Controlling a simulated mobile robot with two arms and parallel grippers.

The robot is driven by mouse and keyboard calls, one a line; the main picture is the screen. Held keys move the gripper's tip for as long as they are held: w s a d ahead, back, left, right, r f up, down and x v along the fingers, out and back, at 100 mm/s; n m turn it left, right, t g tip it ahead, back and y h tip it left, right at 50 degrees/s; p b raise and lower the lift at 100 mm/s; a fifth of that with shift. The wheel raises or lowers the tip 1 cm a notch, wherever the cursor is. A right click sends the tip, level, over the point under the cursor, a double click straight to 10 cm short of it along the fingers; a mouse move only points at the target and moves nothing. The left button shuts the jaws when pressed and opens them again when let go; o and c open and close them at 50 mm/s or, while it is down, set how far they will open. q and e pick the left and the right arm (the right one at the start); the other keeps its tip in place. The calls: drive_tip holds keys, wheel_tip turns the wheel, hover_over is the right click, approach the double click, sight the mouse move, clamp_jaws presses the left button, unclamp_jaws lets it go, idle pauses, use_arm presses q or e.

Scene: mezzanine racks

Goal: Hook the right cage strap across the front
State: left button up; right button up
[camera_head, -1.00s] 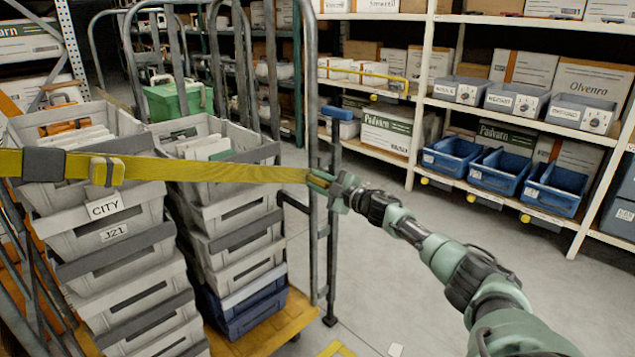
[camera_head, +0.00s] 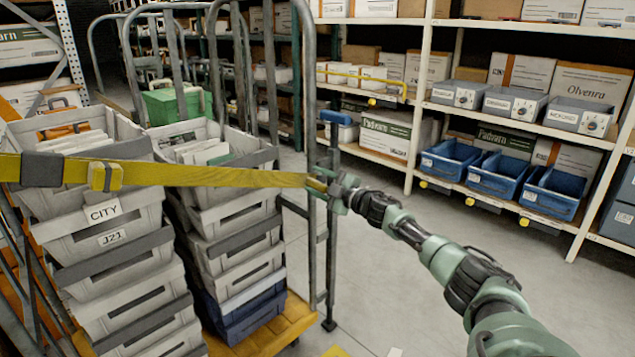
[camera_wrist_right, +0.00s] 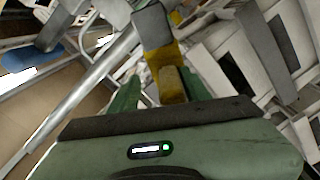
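The yellow strap (camera_head: 220,176) runs across the front of the cage from the left edge to my right gripper (camera_head: 328,186). It has a grey buckle (camera_head: 42,169) and a smaller yellow slider (camera_head: 105,177) on its left part. My right gripper is shut on the strap's end, at the cage's right front post (camera_head: 311,120). The right wrist view shows the yellow strap (camera_wrist_right: 160,60) between the green fingers. Whether the strap's end is hooked on the post cannot be seen. My left gripper is not in view.
A rack with blue bins (camera_head: 500,170) stands at the right. The grey floor (camera_head: 385,265) between them is clear.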

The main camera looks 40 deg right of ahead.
drive_tip(key=shift+s+f, duration=0.1)
drive_tip(key=shift+s, duration=0.45)
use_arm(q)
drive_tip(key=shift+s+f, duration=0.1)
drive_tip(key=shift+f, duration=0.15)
use_arm(e)
drive_tip(key=s, duration=0.6)
drive_tip(key=shift+s, duration=0.35)
drive_tip(key=shift+d, duration=0.1)
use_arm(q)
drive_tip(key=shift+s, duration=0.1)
